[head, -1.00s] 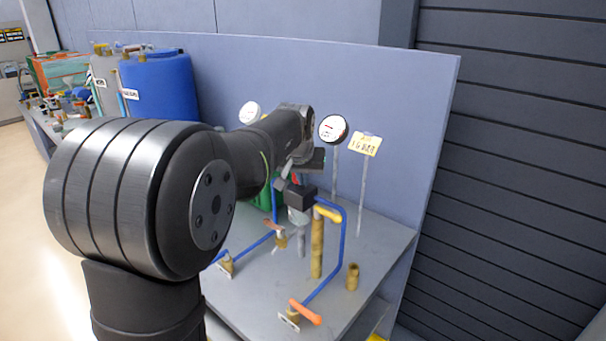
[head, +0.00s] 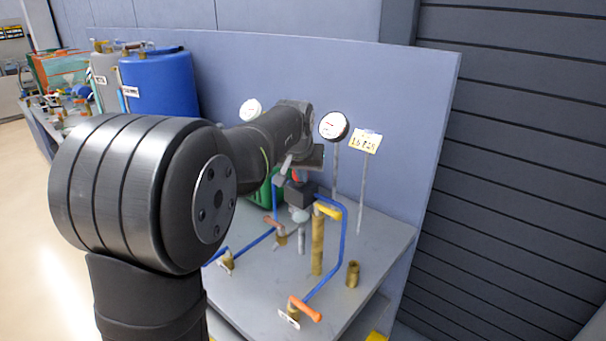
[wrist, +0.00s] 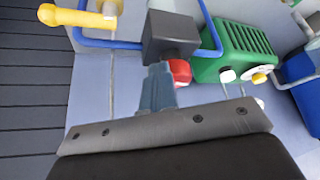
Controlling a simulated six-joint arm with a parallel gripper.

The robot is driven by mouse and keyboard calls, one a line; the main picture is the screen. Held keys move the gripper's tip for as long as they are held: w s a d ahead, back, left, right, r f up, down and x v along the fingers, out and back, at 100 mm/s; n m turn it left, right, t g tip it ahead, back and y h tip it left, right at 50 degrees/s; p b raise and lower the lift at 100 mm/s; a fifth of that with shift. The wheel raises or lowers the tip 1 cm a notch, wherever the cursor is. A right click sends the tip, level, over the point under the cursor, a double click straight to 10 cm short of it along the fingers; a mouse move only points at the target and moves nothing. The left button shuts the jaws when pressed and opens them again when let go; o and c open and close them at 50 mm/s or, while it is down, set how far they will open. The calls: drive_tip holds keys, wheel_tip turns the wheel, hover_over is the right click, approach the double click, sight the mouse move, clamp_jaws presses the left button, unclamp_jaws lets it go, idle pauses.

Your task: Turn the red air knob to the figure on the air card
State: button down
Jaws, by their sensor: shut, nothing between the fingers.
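The red knob (head: 295,176) sits at the dark box-shaped regulator block (head: 299,194) above the bench. In the wrist view the red knob (wrist: 180,71) shows partly, beside the dark block (wrist: 169,36). My gripper (wrist: 158,72) is shut and empty, its fingertips in front of the block and just left of the knob; contact cannot be told. In the head view my wrist partly covers this area. The yellow air card (head: 365,142) stands on a thin post; its blurred figure looks like 1.6 BAR. A round white gauge (head: 334,126) stands left of it, its reading too small.
A blue pipe (head: 341,240) and a yellow-handled valve (head: 327,211) are close to the block. Orange-handled valves (head: 306,309) stand on the grey bench (head: 250,297). A green machine (wrist: 236,48) is beside the knob. A blue-grey panel (head: 420,130) rises behind.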

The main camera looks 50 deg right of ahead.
drive_tip(key=shift+w+a, duration=0.4)
drive_tip(key=shift+w, duration=0.05)
drive_tip(key=shift+w+a, duration=0.25)
drive_tip(key=shift+w, duration=0.4)
drive_tip(key=shift+w, duration=0.15)
drive_tip(key=shift+a, duration=0.15)
wheel_tip(320, 180, up, 6)
drive_tip(key=shift+a, duration=0.25)
idle(0.6)
